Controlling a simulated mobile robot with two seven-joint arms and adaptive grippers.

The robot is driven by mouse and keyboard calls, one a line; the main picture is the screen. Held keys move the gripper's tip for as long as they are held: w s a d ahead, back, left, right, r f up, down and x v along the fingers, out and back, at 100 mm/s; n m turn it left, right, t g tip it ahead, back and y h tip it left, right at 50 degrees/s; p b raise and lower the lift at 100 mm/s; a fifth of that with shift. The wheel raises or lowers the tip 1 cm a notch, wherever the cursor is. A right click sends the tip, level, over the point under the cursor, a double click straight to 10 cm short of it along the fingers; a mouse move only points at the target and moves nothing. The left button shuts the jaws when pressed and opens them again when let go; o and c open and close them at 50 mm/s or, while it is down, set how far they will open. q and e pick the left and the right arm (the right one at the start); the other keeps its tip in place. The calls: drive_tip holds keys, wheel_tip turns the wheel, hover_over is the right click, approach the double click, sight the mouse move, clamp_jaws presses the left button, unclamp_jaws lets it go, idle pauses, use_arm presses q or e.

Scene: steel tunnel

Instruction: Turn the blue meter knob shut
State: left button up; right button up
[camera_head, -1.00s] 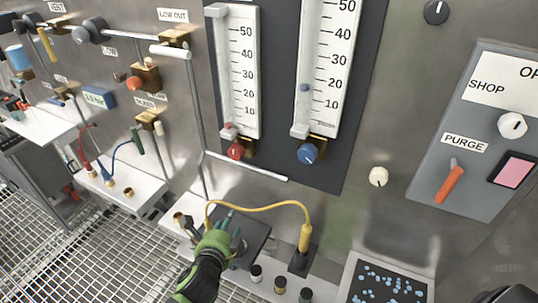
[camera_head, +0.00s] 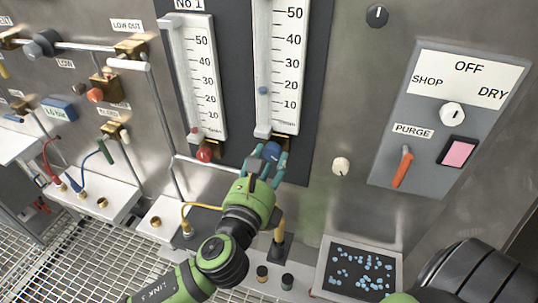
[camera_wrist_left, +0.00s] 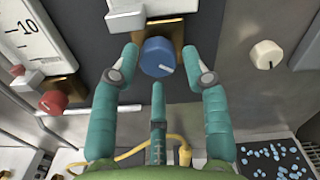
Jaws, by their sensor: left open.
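The blue meter knob (camera_head: 271,151) sits on a brass block at the foot of the right-hand flow meter. It also shows in the left wrist view (camera_wrist_left: 158,57), with a white pointer line slanting to its lower right. My left gripper (camera_head: 266,168) is open just below and in front of the knob. In the left wrist view its teal fingers (camera_wrist_left: 160,75) stand on both sides of the knob and below it, with gaps, and I see no clear contact. My right gripper is not in view; a dark and green part of my arm shows at the bottom right.
A red knob (camera_head: 204,153) sits left of the blue one under the other meter. A cream knob (camera_head: 340,166) is to the right. A yellow cable (camera_head: 200,206) and a tray of blue beads (camera_head: 325,264) are below. The purge panel (camera_head: 385,165) stands at right.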

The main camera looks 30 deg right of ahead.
use_arm(q)
drive_tip(key=shift+w+d, duration=0.25)
drive_tip(key=shift+w, duration=0.05)
drive_tip(key=c, duration=0.9)
drive_tip(key=shift+o, duration=0.2)
drive_tip(key=shift+f+n, duration=0.15)
drive_tip(key=shift+n, duration=0.25)
drive_tip(key=shift+s+n, duration=0.1)
drive_tip(key=shift+n, duration=3)
drive_tip(key=shift+f, duration=0.1)
